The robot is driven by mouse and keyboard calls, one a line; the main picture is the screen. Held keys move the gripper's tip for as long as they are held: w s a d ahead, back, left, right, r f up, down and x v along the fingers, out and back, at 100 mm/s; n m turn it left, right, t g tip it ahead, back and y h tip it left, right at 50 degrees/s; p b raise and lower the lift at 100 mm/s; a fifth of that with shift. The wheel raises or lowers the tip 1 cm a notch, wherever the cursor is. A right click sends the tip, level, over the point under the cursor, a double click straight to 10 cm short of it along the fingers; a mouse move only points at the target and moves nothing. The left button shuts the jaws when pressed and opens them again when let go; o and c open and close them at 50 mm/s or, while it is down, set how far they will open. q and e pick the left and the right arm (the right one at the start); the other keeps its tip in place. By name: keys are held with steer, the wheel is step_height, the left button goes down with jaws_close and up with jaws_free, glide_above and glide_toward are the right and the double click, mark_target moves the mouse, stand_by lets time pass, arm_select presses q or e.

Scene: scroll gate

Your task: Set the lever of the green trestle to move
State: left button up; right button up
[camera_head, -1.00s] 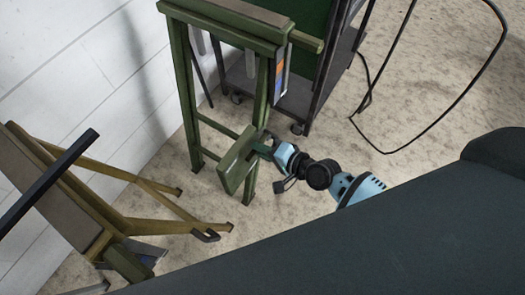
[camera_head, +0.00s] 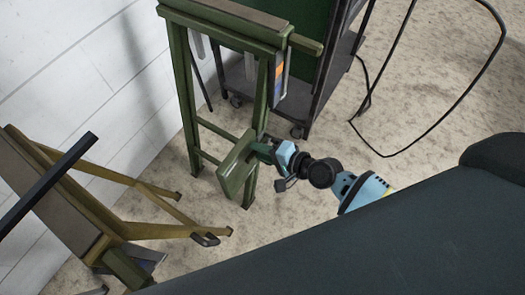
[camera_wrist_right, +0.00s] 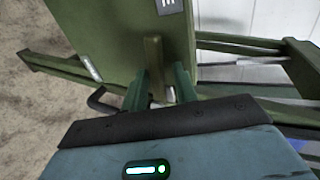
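The green trestle (camera_head: 180,100) stands upright against the white wall in the head view. A flat green plate (camera_head: 237,168) sits tilted at its lower right leg, joined to a short green stem (camera_wrist_right: 155,65) in the right wrist view. I take plate and stem for the lever, but cannot be sure. My right gripper (camera_head: 264,152) reaches in from the right behind the plate. In the right wrist view, its two green fingers (camera_wrist_right: 160,88) stand either side of the stem, with a gap visible on the right side. My left gripper is not in view.
A yellow-brown trestle (camera_head: 90,205) leans at the left, with a dark bar (camera_head: 50,175) across it. A dark wheeled cart (camera_head: 300,95) stands behind the green trestle. A black cable (camera_head: 440,130) loops at the right. The speckled floor between is clear.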

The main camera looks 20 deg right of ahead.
steer(key=shift+d, duration=0.1)
steer(key=p+v, duration=0.1)
steer(key=v, duration=0.6)
steer(key=shift+s+d+r, duration=0.15)
steer(key=shift+s+d, duration=0.05)
steer(key=shift+s, duration=0.1)
stand_by(0.4)
